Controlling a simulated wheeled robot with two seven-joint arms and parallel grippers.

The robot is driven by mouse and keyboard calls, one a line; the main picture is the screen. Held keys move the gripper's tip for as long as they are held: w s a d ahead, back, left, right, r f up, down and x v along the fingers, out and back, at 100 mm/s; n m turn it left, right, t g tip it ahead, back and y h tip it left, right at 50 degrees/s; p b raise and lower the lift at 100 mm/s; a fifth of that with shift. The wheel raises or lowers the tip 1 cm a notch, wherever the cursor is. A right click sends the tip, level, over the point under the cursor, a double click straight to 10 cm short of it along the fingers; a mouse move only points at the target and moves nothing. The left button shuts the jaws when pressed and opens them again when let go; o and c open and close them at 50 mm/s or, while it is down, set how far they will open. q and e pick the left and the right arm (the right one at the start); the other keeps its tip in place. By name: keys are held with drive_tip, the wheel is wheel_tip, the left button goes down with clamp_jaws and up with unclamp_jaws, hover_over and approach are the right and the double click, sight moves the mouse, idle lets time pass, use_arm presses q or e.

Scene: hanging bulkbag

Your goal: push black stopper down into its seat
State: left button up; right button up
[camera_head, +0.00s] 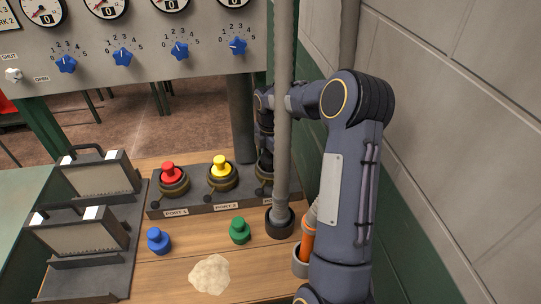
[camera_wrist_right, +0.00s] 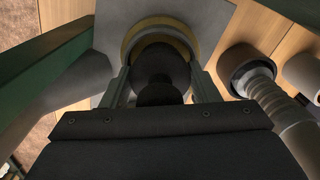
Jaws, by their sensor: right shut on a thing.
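My right gripper (camera_head: 266,145) is pointed down over the third port (camera_head: 262,174), partly behind the grey vertical pole. In the right wrist view its two fingers (camera_wrist_right: 161,80) are closed on either side of the black stopper (camera_wrist_right: 160,68). The stopper is over the brass-ringed seat (camera_wrist_right: 130,42), and its lower end appears within the ring. How deep it sits cannot be told. In the head view the black stopper is hidden by the gripper and pole. My left gripper is not in view.
A red stopper (camera_head: 169,174) and a yellow stopper (camera_head: 220,168) stand in the other ports. Blue (camera_head: 158,240) and green (camera_head: 239,231) stoppers stand on the wooden bench. The grey pole (camera_head: 283,120) rises close beside my right arm, with the wall (camera_head: 450,110) on its right.

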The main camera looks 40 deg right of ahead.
drive_tip(key=shift+f, duration=0.25)
drive_tip(key=o, duration=1.1)
drive_tip(key=shift+r, duration=0.1)
wheel_tip(320, 180, up, 8)
drive_tip(key=p, duration=0.6)
drive_tip(key=shift+f, duration=0.2)
